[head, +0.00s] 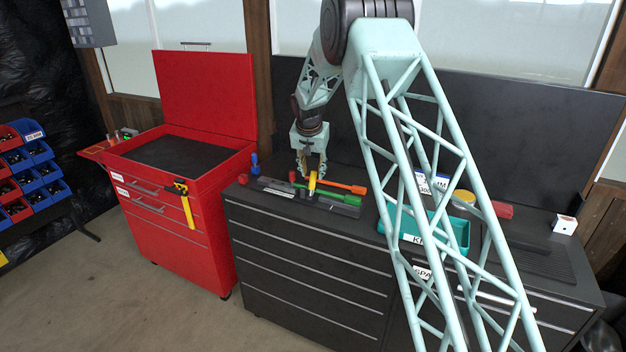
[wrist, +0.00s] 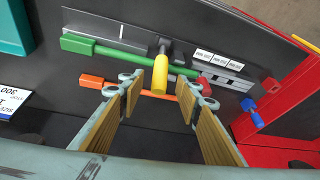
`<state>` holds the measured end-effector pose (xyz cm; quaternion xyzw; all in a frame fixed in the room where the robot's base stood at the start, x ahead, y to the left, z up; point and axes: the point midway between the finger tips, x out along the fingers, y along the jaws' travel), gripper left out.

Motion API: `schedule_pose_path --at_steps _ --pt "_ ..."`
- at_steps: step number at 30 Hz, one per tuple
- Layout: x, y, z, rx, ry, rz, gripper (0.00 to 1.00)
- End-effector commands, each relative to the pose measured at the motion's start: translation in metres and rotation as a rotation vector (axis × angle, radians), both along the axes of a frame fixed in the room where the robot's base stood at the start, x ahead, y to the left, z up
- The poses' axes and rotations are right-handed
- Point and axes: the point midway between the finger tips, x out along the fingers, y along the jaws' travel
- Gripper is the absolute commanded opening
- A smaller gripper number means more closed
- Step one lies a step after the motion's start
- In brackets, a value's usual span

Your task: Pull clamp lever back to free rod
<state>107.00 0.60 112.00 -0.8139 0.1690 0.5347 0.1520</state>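The yellow clamp lever (wrist: 160,73) stands up from a dark pivot on the bench fixture in the wrist view. It also shows just under my gripper in the head view (head: 312,184). A green rod (wrist: 120,51) passes behind the lever, and an orange rod (wrist: 97,82) lies nearer my gripper, partly hidden by the fingers. The frames do not clearly show which rod the clamp holds. My gripper (wrist: 158,90) is open. The lever's yellow end appears between its fingertips, with gaps on both sides. I cannot tell how deep between the fingers it sits.
The dark bench (head: 310,248) carries a teal bin (head: 455,235) to the right and a blue piece (head: 254,164) to the left. A red tool cabinet (head: 180,235) with its lid raised stands left of the bench. A dark back panel (head: 540,135) rises behind.

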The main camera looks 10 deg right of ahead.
Motion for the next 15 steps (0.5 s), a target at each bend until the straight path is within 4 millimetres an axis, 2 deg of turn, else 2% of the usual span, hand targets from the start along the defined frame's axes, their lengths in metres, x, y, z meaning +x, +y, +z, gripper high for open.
schedule_pose_path --at_steps 9,15 --pt "0.012 -0.004 -0.03 0.0 0.001 0.0 0.32" --pt "0.017 -0.005 -0.042 0.0 0.0 0.0 0.32"
